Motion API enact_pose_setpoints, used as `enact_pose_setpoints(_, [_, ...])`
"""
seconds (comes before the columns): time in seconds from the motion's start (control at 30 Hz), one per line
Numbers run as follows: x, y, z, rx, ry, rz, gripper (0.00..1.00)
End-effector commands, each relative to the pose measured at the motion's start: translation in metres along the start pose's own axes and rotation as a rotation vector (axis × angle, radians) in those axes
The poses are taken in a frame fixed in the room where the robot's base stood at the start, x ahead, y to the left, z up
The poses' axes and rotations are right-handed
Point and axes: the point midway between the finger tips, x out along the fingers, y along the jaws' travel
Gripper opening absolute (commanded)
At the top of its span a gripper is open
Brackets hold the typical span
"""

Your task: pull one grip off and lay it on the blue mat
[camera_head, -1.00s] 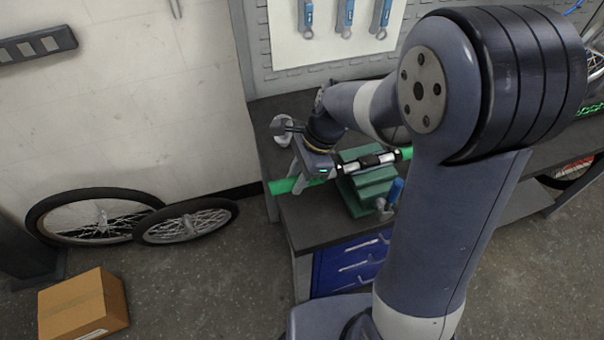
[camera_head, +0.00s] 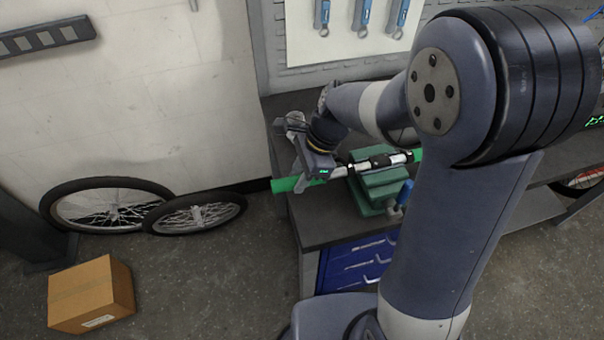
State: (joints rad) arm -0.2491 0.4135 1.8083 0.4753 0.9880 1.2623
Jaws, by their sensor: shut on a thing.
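A green grip (camera_head: 285,184) is at the left end of a silver handlebar (camera_head: 397,158). My gripper (camera_head: 304,182) is shut on this grip, and the grip's end sticks out to the left of the fingers. The fingers partly cover it, so I cannot tell how much of the bar is still inside. The bar is held in a green vise (camera_head: 372,190) on the dark workbench (camera_head: 322,222). A second green grip (camera_head: 418,155) shows at the bar's right end, partly behind my arm. I see no blue mat; my arm hides part of the bench.
Blue drawers (camera_head: 352,265) are under the bench. Tools hang on a white board (camera_head: 342,35) behind it. Two wheels (camera_head: 110,205) lean by the wall, and a cardboard box (camera_head: 90,293) stands on the floor at left. Floor between them is clear.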

Motion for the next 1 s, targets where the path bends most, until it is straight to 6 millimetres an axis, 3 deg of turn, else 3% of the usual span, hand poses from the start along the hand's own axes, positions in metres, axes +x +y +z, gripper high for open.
enact_pose_setpoints(1.0, [0.014, 0.0, 0.034, -0.001, 0.0, 0.001, 0.0])
